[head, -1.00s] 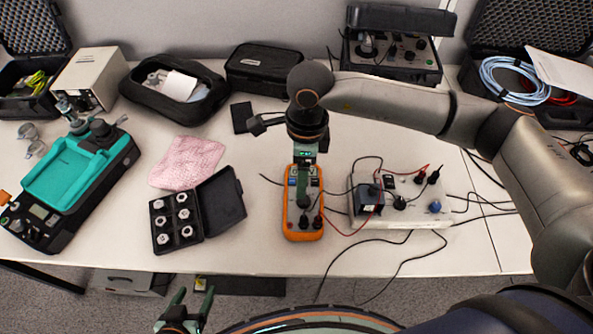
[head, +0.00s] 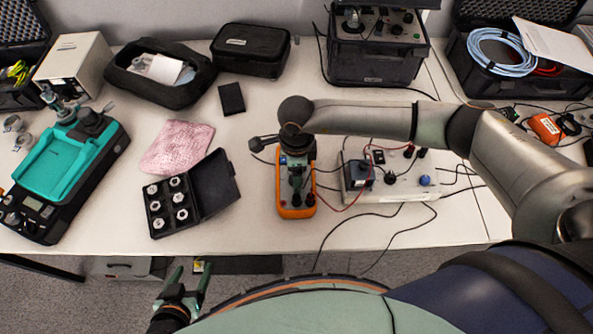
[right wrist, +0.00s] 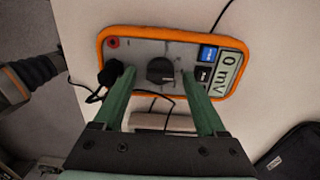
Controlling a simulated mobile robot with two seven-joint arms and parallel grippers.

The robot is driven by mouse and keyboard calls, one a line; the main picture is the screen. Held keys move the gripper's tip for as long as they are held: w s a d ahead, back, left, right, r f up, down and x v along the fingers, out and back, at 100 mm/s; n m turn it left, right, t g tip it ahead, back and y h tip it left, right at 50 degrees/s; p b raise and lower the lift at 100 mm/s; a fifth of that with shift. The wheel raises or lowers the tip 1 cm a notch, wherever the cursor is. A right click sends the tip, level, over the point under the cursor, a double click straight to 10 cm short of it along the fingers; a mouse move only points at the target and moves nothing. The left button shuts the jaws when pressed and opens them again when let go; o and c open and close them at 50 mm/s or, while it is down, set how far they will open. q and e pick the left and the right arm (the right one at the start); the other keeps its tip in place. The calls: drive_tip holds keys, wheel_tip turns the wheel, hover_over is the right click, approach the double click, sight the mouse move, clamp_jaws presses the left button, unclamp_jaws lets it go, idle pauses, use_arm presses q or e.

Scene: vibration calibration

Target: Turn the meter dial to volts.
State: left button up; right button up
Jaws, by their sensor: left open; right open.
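The orange-rimmed meter (head: 282,206) lies on the table, partly hidden under my right arm in the head view. In the right wrist view the meter (right wrist: 136,50) shows a display (right wrist: 228,72) reading 0 mV and a round black dial (right wrist: 161,70). My right gripper (right wrist: 158,74) is open, its green fingertips on either side of the dial with gaps; whether they touch the meter face I cannot tell. In the head view the right gripper (head: 296,168) is over the meter. My left gripper (head: 186,289) is open and empty below the table's front edge.
A white box with leads (head: 405,188) stands right of the meter, with a red lead and black cables around both. An open black case of metal pieces (head: 205,220), a pink cloth (head: 177,147) and a teal-topped device (head: 60,170) lie to the left.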

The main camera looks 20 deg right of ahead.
clamp_jaws()
idle(0.7)
